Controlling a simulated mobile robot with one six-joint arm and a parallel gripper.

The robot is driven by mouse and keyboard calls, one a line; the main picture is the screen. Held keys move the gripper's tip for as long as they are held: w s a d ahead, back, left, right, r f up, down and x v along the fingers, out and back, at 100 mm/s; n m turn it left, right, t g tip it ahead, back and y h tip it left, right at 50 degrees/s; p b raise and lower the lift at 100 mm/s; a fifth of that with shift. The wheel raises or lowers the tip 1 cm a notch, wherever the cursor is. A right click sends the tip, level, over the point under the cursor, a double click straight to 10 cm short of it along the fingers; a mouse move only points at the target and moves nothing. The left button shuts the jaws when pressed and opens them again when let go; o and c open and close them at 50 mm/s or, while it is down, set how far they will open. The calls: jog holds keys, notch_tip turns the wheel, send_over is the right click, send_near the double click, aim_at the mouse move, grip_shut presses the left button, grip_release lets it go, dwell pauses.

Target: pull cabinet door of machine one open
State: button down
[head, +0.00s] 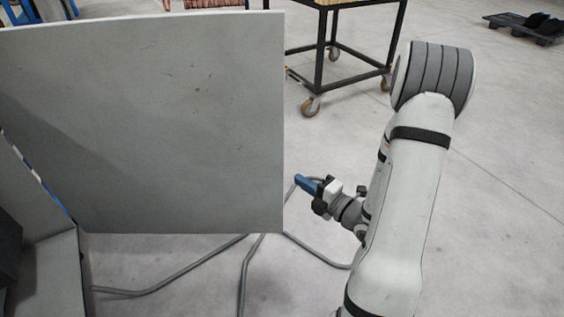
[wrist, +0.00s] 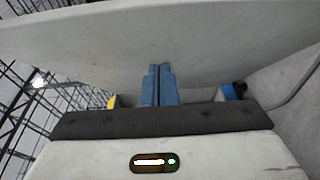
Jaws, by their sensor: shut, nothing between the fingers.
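The cabinet door (head: 150,125) is a large flat grey panel filling the left half of the head view. It stands swung out from the cabinet body (head: 50,270) at the lower left. My gripper (head: 302,182), with blue fingers, is just right of the door's free edge and points left towards it. In the wrist view the blue fingers (wrist: 158,75) are together with nothing between them. The pale door panel (wrist: 160,35) spans the upper part there, close to the fingertips; I cannot tell whether they touch it. No handle shows.
A wheeled cart (head: 335,55) with a black frame stands behind the door. Grey cables (head: 150,288) lie on the floor below the door. A dark pallet (head: 525,30) is at the far right. The floor on the right is open.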

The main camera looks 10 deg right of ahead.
jog(key=shift+w+b, duration=0.65)
jog(key=shift+b, duration=1.5)
jog(key=b, duration=0.1)
send_near(269, 152)
jog(key=x, duration=0.5)
jog(key=shift+w+a, duration=0.15)
jog(key=shift+a, duration=0.35)
jog(key=shift+w+d+r, duration=0.1)
jog(key=shift+w, duration=0.3)
